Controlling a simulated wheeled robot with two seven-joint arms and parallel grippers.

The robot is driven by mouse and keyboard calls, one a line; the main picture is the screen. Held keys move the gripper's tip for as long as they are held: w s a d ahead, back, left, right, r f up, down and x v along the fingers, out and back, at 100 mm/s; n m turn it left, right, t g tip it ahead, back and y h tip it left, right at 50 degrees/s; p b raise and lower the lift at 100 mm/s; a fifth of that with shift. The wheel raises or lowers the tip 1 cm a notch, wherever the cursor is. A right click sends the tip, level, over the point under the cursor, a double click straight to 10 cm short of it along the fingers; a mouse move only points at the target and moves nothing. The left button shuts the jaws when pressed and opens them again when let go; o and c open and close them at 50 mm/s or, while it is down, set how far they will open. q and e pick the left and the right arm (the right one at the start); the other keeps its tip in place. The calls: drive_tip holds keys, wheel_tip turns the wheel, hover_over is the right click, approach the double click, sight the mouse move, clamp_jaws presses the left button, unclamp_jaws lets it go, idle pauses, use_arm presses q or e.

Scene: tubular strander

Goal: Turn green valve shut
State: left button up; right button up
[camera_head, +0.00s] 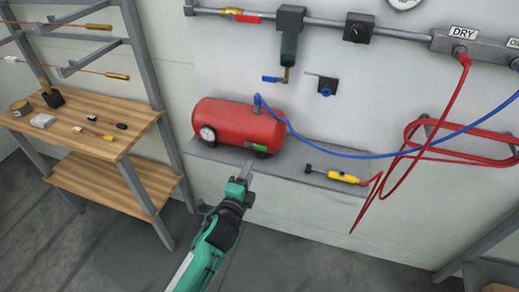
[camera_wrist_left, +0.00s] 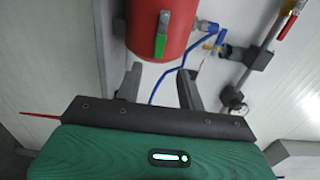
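The green valve handle (camera_head: 260,148) is at the lower right front of the red compressor tank (camera_head: 232,122), which sits on a grey wall shelf. In the left wrist view the green valve handle (camera_wrist_left: 160,46) runs up and down against the red tank, with a metal piece at its upper end. My left gripper (camera_head: 246,172) is just below and in front of the valve. In the left wrist view my left gripper (camera_wrist_left: 160,78) has its two fingers apart, with nothing between them. The handle lies beyond the fingertips, roughly in line with the gap. My right gripper is not in view.
A blue hose (camera_head: 330,153) runs from the tank to the right. A yellow tool (camera_head: 344,177) lies on the shelf (camera_head: 285,172), near a coiled red hose (camera_head: 405,145). A wooden workbench (camera_head: 75,135) stands at left. Pipes and valves line the wall above.

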sight(259, 149)
use_arm(q)
drive_tip(key=p+x, duration=0.1)
drive_tip(key=x, duration=0.9)
drive_tip(key=shift+w+f, duration=0.1)
drive_tip(key=shift+c, duration=0.5)
clamp_jaws()
